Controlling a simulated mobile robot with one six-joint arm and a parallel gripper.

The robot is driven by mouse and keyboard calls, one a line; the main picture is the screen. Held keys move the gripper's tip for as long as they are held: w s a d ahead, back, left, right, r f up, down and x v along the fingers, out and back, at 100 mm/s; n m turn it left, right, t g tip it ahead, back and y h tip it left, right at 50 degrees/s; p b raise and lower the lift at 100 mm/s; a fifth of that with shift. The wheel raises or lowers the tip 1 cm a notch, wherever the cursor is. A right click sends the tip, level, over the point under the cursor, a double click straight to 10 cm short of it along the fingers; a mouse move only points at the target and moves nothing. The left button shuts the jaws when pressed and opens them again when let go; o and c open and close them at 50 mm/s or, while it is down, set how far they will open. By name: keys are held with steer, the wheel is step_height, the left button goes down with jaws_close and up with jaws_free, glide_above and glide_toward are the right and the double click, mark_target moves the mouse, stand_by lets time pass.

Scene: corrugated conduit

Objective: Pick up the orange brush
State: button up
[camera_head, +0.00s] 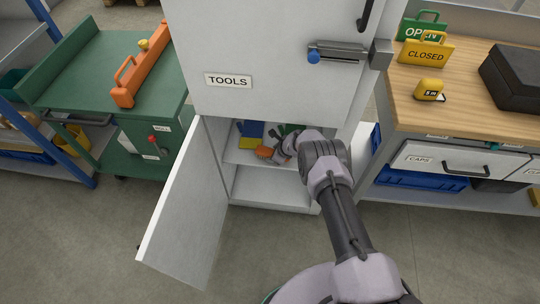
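A small orange object (264,153), which looks like the orange brush, lies on the upper shelf inside the open lower compartment of the white cabinet (180,60). Only part of it shows; its right side is close to or behind my gripper. My gripper (280,151) reaches into the compartment from the right, right beside the orange object. Its fingers are too small and too covered by my wrist to tell whether they are open or shut, or whether they touch the object.
The compartment door (182,213) stands open to the left. The lower shelf (268,187) looks empty. A green cart (85,70) stands left, a wooden workbench (465,70) right.

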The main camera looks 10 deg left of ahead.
steer(key=c, duration=0.7)
steer(key=shift+o, duration=0.2)
step_height(320, 180, up, 2)
steer(key=shift+s+d+p, duration=0.1)
steer(key=shift+s+p, duration=0.05)
steer(key=shift+p, duration=0.9)
steer(key=s+d+p, duration=1.2)
steer(key=s+p, duration=0.1)
steer(key=p, duration=0.2)
steer(key=shift+f+p, duration=0.3)
steer(key=shift+p, duration=0.05)
